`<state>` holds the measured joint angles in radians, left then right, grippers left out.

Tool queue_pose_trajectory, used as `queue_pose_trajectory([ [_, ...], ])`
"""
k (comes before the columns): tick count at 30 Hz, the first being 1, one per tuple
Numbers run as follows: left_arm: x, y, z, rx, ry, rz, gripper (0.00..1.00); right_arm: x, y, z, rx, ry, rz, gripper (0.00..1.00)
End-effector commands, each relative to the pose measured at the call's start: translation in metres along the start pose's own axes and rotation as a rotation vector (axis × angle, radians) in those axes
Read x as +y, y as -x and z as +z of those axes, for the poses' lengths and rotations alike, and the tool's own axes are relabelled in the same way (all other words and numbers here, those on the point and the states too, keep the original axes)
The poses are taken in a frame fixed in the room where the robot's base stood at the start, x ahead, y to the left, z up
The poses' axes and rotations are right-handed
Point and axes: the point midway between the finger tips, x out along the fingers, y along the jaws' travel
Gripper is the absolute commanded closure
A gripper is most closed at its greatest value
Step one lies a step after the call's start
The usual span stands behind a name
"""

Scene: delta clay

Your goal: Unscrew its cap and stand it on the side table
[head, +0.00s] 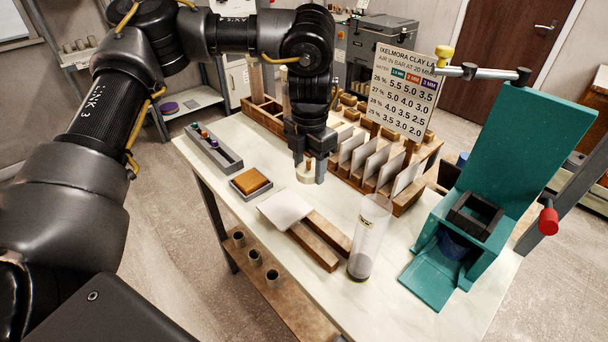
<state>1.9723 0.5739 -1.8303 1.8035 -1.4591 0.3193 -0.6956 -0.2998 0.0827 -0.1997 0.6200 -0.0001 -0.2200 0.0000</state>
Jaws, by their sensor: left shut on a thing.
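A clear cylinder (370,236) with a small label and dark grey matter at its bottom stands upright on the pale worktable (228,205), near its front edge. I cannot make out a cap on its top. My left gripper (308,172) points down over the middle of the table, behind and left of the cylinder. It is shut on a small pale, round piece (306,175), partly hidden by the fingers; I cannot tell whether it is a cap or whether it touches the table. My right gripper is not in view. I cannot tell which surface is the side table.
A teal press (520,150) with a red knob stands at the right. A wooden rack (408,200) of white tiles and a sign (402,88) stand behind. Wooden bars (318,247), a white tile (284,209), a brown block (250,181) and a grey tray (213,148) lie left.

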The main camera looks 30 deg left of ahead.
Motion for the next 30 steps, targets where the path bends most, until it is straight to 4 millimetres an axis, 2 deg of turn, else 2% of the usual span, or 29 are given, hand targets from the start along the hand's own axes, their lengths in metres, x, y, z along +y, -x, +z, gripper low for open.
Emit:
queue_pose_trajectory([
  [1,0.012,-0.004,0.006,0.004,0.009,-0.001,0.76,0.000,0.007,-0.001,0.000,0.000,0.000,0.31],
  [6,0.051,-0.025,0.028,0.004,0.010,0.000,0.76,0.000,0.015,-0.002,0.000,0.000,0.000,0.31],
  [12,0.075,-0.061,0.042,0.003,0.003,0.002,0.76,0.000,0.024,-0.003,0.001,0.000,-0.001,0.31],
  [16,0.082,-0.073,0.047,0.002,0.002,0.001,0.76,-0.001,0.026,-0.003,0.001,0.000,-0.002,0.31],
  [23,0.086,-0.079,0.049,0.002,0.001,0.001,0.76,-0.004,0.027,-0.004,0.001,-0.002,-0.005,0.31],
  [30,0.089,-0.107,0.050,0.004,0.000,0.001,0.76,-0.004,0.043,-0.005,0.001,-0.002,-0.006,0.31],
])
